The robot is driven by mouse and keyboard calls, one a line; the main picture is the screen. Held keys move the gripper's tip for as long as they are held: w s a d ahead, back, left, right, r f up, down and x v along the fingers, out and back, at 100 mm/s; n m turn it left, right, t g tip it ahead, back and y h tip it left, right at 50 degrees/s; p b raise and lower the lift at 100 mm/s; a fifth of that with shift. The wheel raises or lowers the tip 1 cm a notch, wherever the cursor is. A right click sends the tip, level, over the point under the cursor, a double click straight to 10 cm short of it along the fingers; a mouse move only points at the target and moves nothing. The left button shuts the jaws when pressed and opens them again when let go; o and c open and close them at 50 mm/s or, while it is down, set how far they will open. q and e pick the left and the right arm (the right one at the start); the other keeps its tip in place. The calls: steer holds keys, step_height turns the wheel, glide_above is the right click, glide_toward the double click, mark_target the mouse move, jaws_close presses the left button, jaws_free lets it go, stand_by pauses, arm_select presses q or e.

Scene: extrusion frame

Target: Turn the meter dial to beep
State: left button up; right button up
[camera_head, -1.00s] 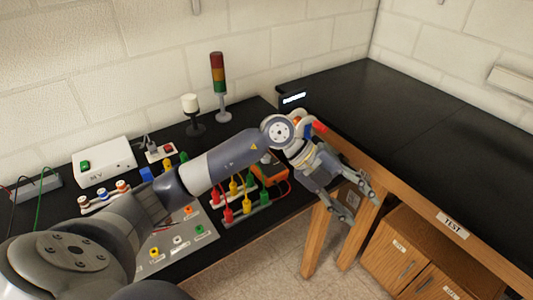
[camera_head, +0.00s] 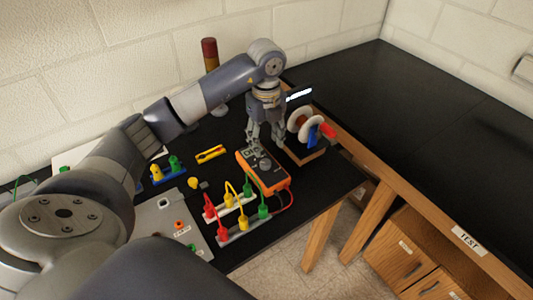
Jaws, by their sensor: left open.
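The orange meter (camera_head: 275,179) lies on the black table near its right edge. Its small screen faces up, and its grey dial (camera_head: 265,164) shows just below the gripper's fingers. The mark the dial points to is too small to read. My left gripper (camera_head: 264,146) points down over the meter's upper part, with its fingers apart and nothing between them. I cannot tell whether a fingertip touches the meter. My right gripper is not in view.
Terminal strips with red, yellow and green plugs (camera_head: 240,197) stand in front of the meter, with a red lead beside it. Spools (camera_head: 306,124) stand close on the right. A red stack light (camera_head: 209,54) is behind my arm. The right-hand table (camera_head: 420,120) is clear.

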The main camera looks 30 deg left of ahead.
mark_target(266, 163)
arm_select(q)
steer(key=f+p, duration=0.1)
steer(key=f, duration=0.4)
steer(key=shift+s, duration=0.2)
steer(key=shift+w+a+f+p, duration=0.15)
steer(key=shift+f+p, duration=0.1)
steer(key=shift+f, duration=0.35)
steer(key=shift+w+d+f+p, duration=0.1)
steer(key=shift+f+p, duration=0.15)
steer(key=shift+f, duration=0.35)
steer(key=shift+s+f, duration=0.1)
steer(key=shift+f, duration=0.35)
steer(key=c, duration=0.9)
steer(key=shift+c, duration=0.9)
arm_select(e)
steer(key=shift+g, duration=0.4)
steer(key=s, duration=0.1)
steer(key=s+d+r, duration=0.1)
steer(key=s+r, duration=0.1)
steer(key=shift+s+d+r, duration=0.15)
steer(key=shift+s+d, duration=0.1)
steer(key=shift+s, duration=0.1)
